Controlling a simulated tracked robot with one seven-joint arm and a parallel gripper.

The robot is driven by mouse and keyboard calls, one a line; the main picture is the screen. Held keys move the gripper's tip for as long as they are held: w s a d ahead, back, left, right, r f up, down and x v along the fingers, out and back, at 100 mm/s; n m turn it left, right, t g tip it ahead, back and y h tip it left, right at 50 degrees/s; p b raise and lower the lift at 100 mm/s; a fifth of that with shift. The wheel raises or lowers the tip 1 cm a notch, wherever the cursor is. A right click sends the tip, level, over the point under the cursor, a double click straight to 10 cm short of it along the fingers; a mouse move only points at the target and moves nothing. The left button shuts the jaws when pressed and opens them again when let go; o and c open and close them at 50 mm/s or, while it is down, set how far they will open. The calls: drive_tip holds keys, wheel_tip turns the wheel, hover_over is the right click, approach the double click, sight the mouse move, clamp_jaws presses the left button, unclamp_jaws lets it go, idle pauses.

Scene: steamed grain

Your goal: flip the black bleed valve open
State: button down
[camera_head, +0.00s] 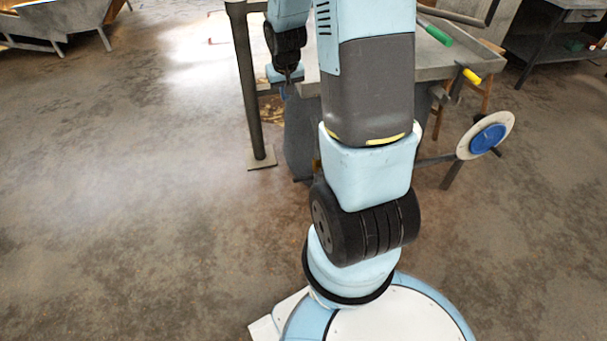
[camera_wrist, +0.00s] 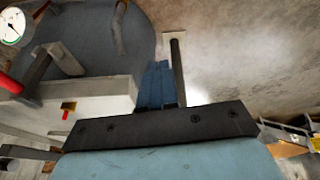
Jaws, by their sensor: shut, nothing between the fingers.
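I cannot make out the black bleed valve for certain in either view. My gripper (camera_wrist: 158,84) shows in the wrist view as blue fingers together beyond a dark bar, with nothing held. It lies beside a grey rounded vessel (camera_wrist: 105,38) and a pale block-like edge (camera_wrist: 90,98); I cannot tell whether it touches them. In the head view my arm covers much of the equipment, and the gripper end is small and low-contrast near the dark post.
A dark post (camera_head: 250,85) stands close to my gripper. A blue-centred wheel (camera_head: 488,138) juts out right. A gauge (camera_wrist: 12,26) shows at the wrist view's upper left. Floor at left is clear.

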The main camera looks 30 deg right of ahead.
hover_over(303, 178)
drive_tip(key=a, duration=0.3)
wheel_tip(303, 178, down, 15)
drive_tip(key=s+d+f+m+g, duration=0.1)
drive_tip(key=s+d+f, duration=0.1)
drive_tip(key=f, duration=1)
drive_tip(key=shift+s+f+y, duration=0.3)
drive_tip(key=shift+s+f, duration=0.1)
drive_tip(key=shift+s, duration=0.2)
drive_tip(key=x, duration=1.4)
drive_tip(key=shift+s, duration=0.15)
drive_tip(key=shift+d, duration=0.2)
drive_tip(key=shift+a, duration=0.1)
